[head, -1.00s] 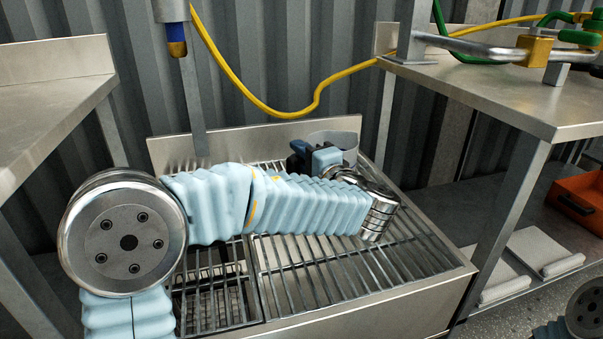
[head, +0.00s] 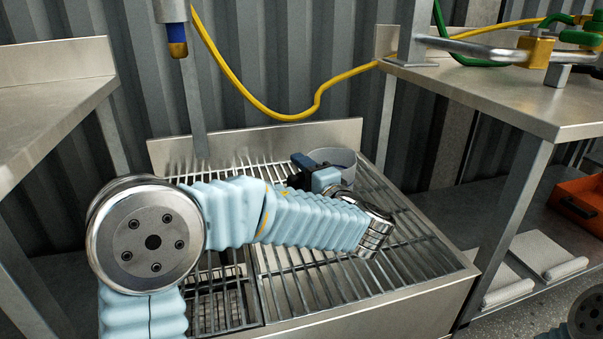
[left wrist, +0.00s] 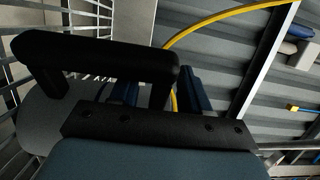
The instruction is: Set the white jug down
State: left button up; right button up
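The white jug (head: 338,159), greyish in this light, is over the back right of the slatted metal rack (head: 330,285). Its open rim faces up, and its lower part is hidden behind my left gripper (head: 306,168). In the left wrist view, the jug's pale body (left wrist: 50,118) and black handle (left wrist: 105,62) show. One end of the handle lies between the two blue fingers of my left gripper (left wrist: 158,92), which hold it. I cannot see whether the jug's base touches the slats. My right gripper is not in view.
The rack has a raised back edge (head: 250,143) and a bare front. Steel tables stand left (head: 50,75) and right (head: 500,95). A yellow hose (head: 318,100) hangs behind. A nozzle (head: 176,40) hangs above the left back. An orange crate (head: 580,205) is at far right.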

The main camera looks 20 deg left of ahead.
pick_arm(q)
jog(key=shift+r, duration=0.1)
jog(key=v, duration=1.2)
